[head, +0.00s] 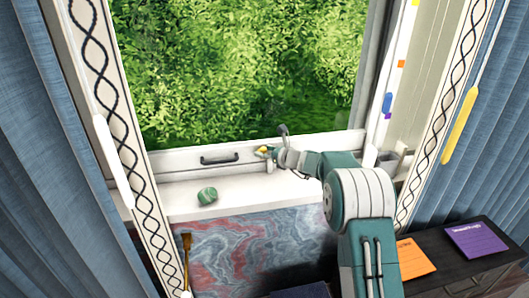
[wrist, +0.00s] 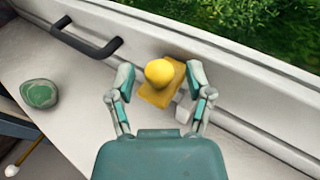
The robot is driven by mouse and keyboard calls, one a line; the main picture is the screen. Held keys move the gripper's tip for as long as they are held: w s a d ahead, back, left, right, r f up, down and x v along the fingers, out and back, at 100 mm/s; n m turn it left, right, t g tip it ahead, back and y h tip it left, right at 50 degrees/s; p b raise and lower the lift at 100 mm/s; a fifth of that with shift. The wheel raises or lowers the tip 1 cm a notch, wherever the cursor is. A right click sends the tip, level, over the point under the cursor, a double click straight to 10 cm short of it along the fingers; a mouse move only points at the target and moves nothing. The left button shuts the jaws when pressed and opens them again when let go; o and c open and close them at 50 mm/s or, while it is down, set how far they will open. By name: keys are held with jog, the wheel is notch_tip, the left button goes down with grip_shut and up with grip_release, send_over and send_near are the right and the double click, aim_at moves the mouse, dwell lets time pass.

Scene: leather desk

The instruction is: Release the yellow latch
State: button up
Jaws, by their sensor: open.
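The yellow latch (wrist: 159,74) has a round knob on a flat yellow base and sits on the white window frame. In the head view it is a small yellow spot (head: 262,149) at the foot of the window, partly hidden by my gripper. My gripper (wrist: 160,77) is open, with one finger on each side of the latch in the wrist view. It also shows in the head view (head: 270,153), at the window frame. I cannot tell whether the fingers touch the latch. A small pale piece (wrist: 185,104) shows beside the base.
A dark bar handle (head: 219,160) is on the window frame left of the latch. A green striped stone (head: 207,196) lies on the white sill (head: 245,200). A brush (head: 186,262) stands lower left. Orange (head: 413,259) and purple (head: 476,241) items lie on the dark surface at right.

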jog(key=v, duration=1.2)
jog(key=shift+f, duration=0.1)
jog(key=s+a+r+n+g+h, duration=0.1)
jog(key=s+a+r+n+g, duration=0.2)
jog(key=s+n, duration=0.6)
jog(key=s+r+n+g+h, duration=0.1)
jog(key=s+r+n+g, duration=0.35)
jog(key=s, duration=0.85)
jog(key=s+d+n+h, duration=0.3)
jog(key=s+n, duration=0.1)
jog(key=s, duration=0.3)
jog(key=s+d+n+t+h, duration=0.1)
jog(key=s+d+n+h, duration=0.2)
jog(key=s+n, duration=0.2)
jog(key=s+d+n+t+h, duration=0.1)
jog(key=s+d+n, duration=0.3)
jog(key=s, duration=0.5)
jog(key=shift+s+f+h, duration=0.3)
jog(key=shift+s+h, duration=0.1)
jog(key=shift+h, duration=0.5)
